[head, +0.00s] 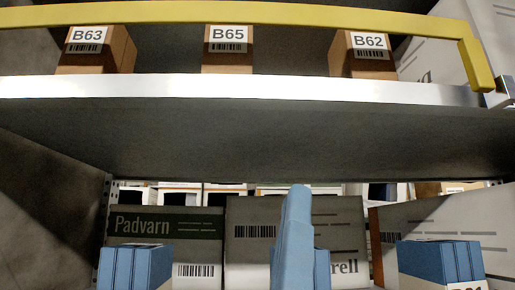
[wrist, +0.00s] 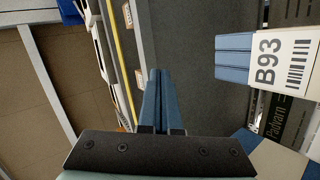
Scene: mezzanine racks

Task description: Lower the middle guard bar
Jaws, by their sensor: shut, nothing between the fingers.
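A yellow guard bar (head: 240,14) runs across the top of the head view, in front of the upper shelf's boxes and above the shelf's pale front edge. Its right end bends down to a bracket (head: 497,97) at the shelf's right end; its left end is out of the picture. A yellow bar also shows as a thin strip in the wrist view (wrist: 123,75). My gripper (head: 298,192) points upward, below the upper shelf edge and apart from the bar. In the wrist view its blue fingers (wrist: 158,76) are together and empty.
The upper shelf (head: 240,90) holds brown boxes labelled B63 (head: 96,50), B65 (head: 228,50) and B62 (head: 362,52). Below, blue boxes (head: 135,267) (head: 440,262) stand before larger cartons (head: 165,222). A blue box labelled B93 (wrist: 234,58) lies right of my fingers in the wrist view.

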